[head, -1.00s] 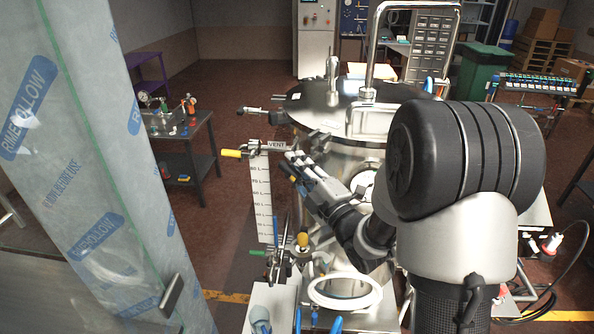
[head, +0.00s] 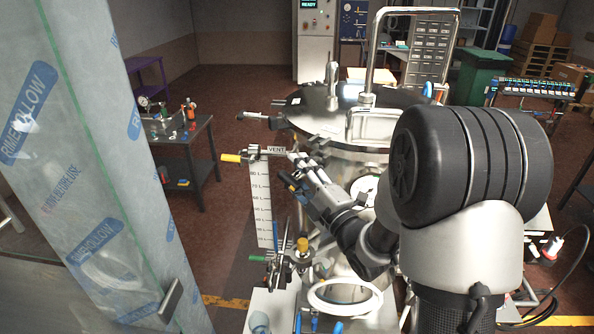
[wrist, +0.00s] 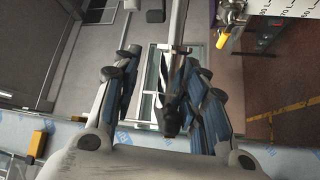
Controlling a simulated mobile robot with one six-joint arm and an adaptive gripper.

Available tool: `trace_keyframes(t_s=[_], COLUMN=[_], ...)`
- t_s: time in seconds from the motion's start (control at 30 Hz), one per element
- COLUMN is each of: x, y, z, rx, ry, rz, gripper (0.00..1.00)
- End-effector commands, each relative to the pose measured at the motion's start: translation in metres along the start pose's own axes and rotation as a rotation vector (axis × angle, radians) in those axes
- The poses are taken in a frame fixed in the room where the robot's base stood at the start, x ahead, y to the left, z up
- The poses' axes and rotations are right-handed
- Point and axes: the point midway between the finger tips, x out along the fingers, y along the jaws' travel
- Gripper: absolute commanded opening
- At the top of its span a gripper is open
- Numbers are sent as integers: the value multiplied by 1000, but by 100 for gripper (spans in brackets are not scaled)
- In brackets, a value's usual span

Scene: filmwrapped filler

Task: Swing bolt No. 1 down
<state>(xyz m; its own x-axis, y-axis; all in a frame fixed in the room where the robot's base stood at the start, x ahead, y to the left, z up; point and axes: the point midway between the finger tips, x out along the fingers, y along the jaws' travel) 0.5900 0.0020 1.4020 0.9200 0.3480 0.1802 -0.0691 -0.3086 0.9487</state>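A steel vessel (head: 345,165) with a round lid (head: 330,112) stands in the middle of the head view. My gripper (head: 299,168) is at the vessel's near left side, just below the lid rim and beside the VENT label. In the wrist view my gripper (wrist: 163,88) has its two fingers spread apart. A grey rod with a dark lower end (wrist: 171,95) shows between them, closer to the right finger; contact cannot be told. It may be a swing bolt, but no number is readable. Another bolt-like arm (head: 262,118) sticks out left from the lid rim.
A yellow-handled valve (head: 231,158) and a level scale (head: 261,205) stand left of my gripper. A tall film-wrapped panel (head: 85,170) fills the left side. A coiled white hose (head: 345,297) lies in front of the vessel. A side table (head: 185,140) stands behind left.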

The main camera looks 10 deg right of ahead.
Motion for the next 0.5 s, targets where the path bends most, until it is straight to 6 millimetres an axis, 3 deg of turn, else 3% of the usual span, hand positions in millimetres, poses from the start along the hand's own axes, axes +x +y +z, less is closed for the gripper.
trace_keyframes(t_s=[0.3, 0.5], x=[-52, -68], y=[0, 0], z=[1, 0], rx=[1, 1], ry=[-4, -1], rz=[0, 1], gripper=[40, 40])
